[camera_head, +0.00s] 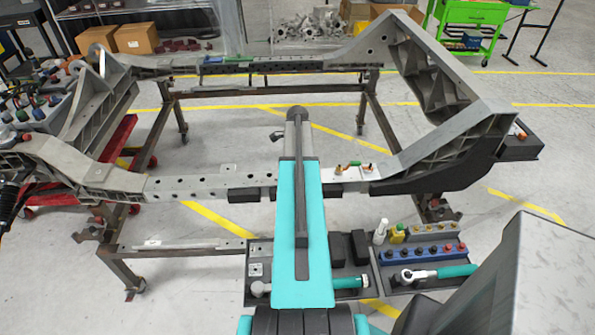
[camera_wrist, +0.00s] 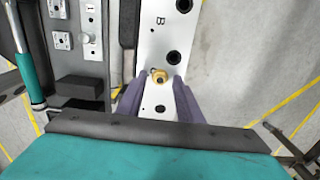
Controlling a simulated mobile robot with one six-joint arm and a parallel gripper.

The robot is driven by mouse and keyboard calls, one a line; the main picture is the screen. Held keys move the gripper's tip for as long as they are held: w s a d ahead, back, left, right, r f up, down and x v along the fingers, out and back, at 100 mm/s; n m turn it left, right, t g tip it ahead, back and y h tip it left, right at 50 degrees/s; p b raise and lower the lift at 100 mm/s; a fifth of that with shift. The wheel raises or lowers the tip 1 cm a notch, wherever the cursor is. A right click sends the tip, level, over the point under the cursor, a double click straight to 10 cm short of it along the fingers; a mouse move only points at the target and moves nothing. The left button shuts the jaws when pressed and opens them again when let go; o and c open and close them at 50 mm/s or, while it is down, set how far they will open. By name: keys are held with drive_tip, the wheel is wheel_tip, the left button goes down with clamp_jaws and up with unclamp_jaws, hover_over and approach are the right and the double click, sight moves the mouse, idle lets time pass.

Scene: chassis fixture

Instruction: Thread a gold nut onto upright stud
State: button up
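In the wrist view, a gold nut (camera_wrist: 159,76) sits around what looks like a short upright stud on a pale metal plate (camera_wrist: 152,40) marked "B". How far it is threaded is too small to tell. My gripper (camera_wrist: 160,82) has its two purple-grey fingers apart, one on each side of the nut. A gap shows between the nut and each finger. In the head view, my arm hides the fingers and this nut. Several gold nuts stand in a grey holder (camera_head: 447,236) at the lower right of the head view.
The chassis frame (camera_head: 190,186) stands on a rusty steel stand. A black tool tray (camera_head: 347,293) with a teal-handled wrench (camera_head: 440,272) and a blue socket rack (camera_head: 425,255) lies in front. Small tools (camera_head: 350,166) lie on the near rail.

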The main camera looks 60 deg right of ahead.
clamp_jaws()
drive_tip(key=shift+r, duration=0.15)
drive_tip(key=shift+r+p, duration=0.7)
drive_tip(key=shift+r, duration=0.4)
